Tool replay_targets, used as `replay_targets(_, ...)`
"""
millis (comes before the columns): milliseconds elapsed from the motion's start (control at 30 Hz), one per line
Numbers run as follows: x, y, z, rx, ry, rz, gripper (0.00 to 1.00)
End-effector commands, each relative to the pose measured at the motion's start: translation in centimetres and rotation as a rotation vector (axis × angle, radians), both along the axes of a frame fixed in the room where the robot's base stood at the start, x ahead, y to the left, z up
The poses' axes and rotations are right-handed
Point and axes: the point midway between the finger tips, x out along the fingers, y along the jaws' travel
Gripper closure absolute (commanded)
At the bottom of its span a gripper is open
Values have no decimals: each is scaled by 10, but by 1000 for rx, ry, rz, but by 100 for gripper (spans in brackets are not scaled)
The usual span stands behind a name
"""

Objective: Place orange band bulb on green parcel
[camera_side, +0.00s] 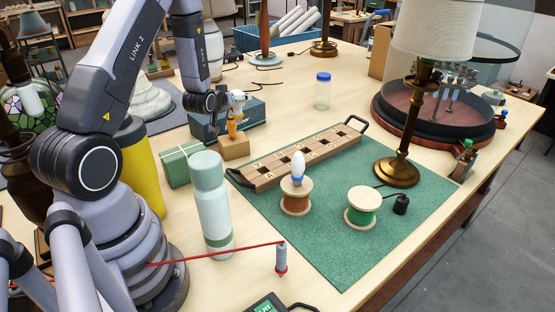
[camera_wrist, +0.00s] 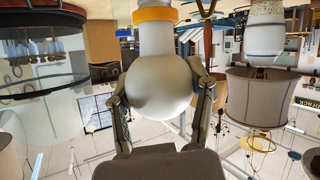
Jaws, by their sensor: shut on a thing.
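My gripper (camera_side: 226,100) is shut on the orange band bulb (camera_side: 237,98), seen at the back left of the work area. In the wrist view the bulb's white globe (camera_wrist: 160,88) sits between the two fingers, with its orange band (camera_wrist: 154,14) at the top edge. In the side view the bulb is upright, globe up and base down, above a small brown block (camera_side: 235,148). I cannot tell whether its base touches the block. The green parcel (camera_side: 178,168), a box with a pale ribbon, stands left of the block. Its top shows no object.
A pale green bottle (camera_side: 208,205) stands in front of the parcel. A dark teal box (camera_side: 205,128) is behind. A lettered wooden tray (camera_side: 285,165), a copper spool (camera_side: 296,203) bearing a blue band bulb (camera_side: 298,165), and a green-wire spool (camera_side: 361,207) are to the right.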

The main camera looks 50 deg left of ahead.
Motion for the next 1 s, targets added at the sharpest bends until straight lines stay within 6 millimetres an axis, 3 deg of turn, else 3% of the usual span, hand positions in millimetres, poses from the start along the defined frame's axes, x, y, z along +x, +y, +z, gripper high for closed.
replay_targets(200, -42, 47, 28, 1, -2, 409, 77)
replay_targets(400, -92, 65, 44, 0, 0, 761, 77)
replay_targets(700, -159, 55, 53, 1, 2, 1192, 77)
replay_targets(867, -175, 47, 52, 1, 5, 1302, 77)
replay_targets(1000, -179, 44, 33, 2, 11, 1329, 77)
